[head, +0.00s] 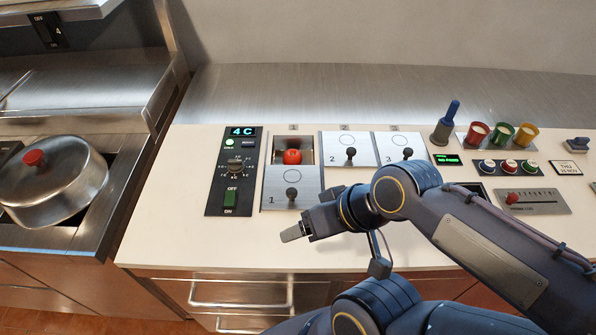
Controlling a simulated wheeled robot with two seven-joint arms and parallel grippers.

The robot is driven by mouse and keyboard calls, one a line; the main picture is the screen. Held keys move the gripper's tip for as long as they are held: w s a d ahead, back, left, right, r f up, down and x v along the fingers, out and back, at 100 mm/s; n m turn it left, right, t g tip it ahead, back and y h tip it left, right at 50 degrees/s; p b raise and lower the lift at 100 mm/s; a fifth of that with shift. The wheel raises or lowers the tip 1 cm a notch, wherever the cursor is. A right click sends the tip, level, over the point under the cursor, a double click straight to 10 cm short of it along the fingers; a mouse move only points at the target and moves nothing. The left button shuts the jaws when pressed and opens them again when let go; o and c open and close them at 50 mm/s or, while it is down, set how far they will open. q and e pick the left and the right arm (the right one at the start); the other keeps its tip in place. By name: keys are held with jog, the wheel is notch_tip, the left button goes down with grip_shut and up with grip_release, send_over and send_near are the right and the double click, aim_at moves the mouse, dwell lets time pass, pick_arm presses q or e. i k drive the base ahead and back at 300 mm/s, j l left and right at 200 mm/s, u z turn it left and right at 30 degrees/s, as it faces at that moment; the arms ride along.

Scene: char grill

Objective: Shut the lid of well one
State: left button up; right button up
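Well one (293,143) is an open square recess in the counter panel, with a red round item (292,156) inside. Its steel lid (278,180), marked 1, lies in front of the opening and has a dark upright knob (292,193). My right gripper (291,234) is over the white counter, just in front of the lid and to the right of its lower edge, apart from the knob. Its fingers are seen side-on, so their gap cannot be made out. My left gripper is not in view.
Lids two (337,147) and three (391,145) cover the wells to the right. A black control panel (233,170) stands left of well one. A lidded pot (55,182) sits far left. Colored cups (502,133) stand at the back right. The counter's front left is clear.

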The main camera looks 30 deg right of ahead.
aim_at(286, 187)
jog(key=z, duration=1.15)
jog(key=l+u, duration=0.1)
jog(key=l, duration=0.65)
jog(key=k, duration=0.05)
